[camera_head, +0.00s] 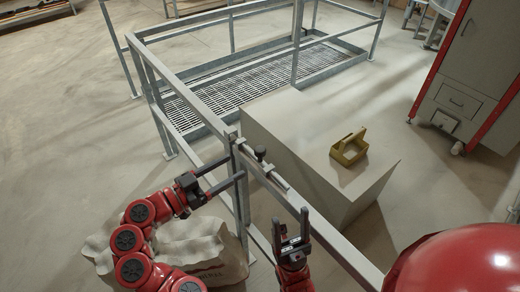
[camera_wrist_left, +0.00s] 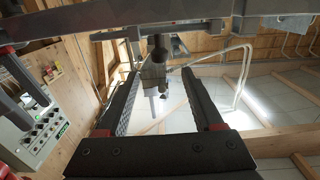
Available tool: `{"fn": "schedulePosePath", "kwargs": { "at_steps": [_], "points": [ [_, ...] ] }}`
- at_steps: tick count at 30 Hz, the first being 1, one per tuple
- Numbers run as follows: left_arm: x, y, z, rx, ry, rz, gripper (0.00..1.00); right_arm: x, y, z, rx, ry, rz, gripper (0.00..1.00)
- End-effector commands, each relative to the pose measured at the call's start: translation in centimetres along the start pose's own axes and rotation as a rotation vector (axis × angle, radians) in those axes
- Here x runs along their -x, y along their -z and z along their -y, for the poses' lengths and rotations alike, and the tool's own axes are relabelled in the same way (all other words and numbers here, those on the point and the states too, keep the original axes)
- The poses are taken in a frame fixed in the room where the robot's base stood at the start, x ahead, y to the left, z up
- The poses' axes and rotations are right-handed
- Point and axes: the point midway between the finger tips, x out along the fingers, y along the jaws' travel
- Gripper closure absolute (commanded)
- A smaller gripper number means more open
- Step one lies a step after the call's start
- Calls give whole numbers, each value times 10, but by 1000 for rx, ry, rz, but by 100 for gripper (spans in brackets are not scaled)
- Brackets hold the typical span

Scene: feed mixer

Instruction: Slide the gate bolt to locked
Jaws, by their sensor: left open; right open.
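The gate bolt (camera_head: 273,177) is a grey bar with a dark knob (camera_head: 260,152), mounted along the top rail near the gate post (camera_head: 233,150). My left gripper (camera_head: 238,167) is open, its two fingertips at the post just left of the bolt. In the left wrist view, the open fingers (camera_wrist_left: 160,75) point up toward a dark upright knob (camera_wrist_left: 157,46) and grey metal hardware between and beyond them. Contact cannot be told. My right gripper (camera_head: 290,215) is open and empty, fingers up, near the rail to the right of the bolt.
A grey railing (camera_head: 185,77) surrounds a floor grating (camera_head: 250,80). A beige block (camera_head: 300,135) with a yellow open-topped carrier (camera_head: 349,150) stands behind the gate rail (camera_head: 345,250). Pale sacks (camera_head: 205,250) lie below my left arm. A red rounded object (camera_head: 460,262) fills the lower right.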

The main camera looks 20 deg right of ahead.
Motion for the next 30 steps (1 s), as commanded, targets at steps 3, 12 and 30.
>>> {"fn": "schedulePosePath", "kwargs": {
  "at_steps": [3,12,30],
  "points": [
    [-31,7,-2,0,-9,2,32,-18,3,-1,0,0,-1,39],
    [-86,3,-1,0,-4,3,32,-36,6,-2,0,0,-1,39],
    [-102,0,0,-1,0,2,43,-40,7,-2,0,0,-1,39]
  ]
}}
